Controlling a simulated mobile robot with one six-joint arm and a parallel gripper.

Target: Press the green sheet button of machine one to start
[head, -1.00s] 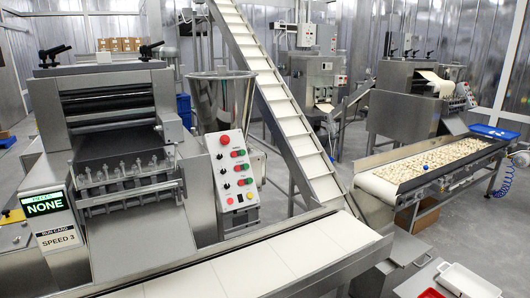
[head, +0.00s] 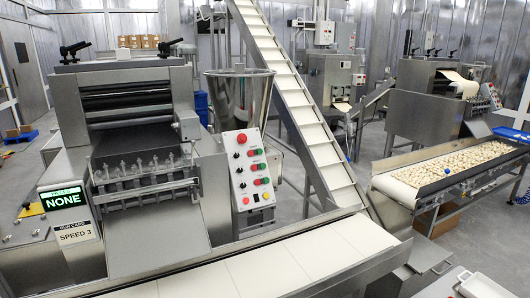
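The sheet machine (head: 125,105) stands at the left, with black rollers at the top and a sloped metal chute at its front. Its sloped control panel (head: 246,187) faces me at the machine's right side. The panel has a large red button (head: 241,138) at the top, black knobs at the left and small green and red buttons at the right. The green buttons are too small to tell their labels. A display reading NONE (head: 64,199) and a run card reading SPEED 3 (head: 75,234) are at the lower left. My gripper is not in view.
A pale conveyor (head: 265,270) runs across the front, between me and the panel. An inclined conveyor (head: 290,85) rises behind it. A belt with many pasta pieces (head: 450,170) is at the right. Bare floor shows at the far right.

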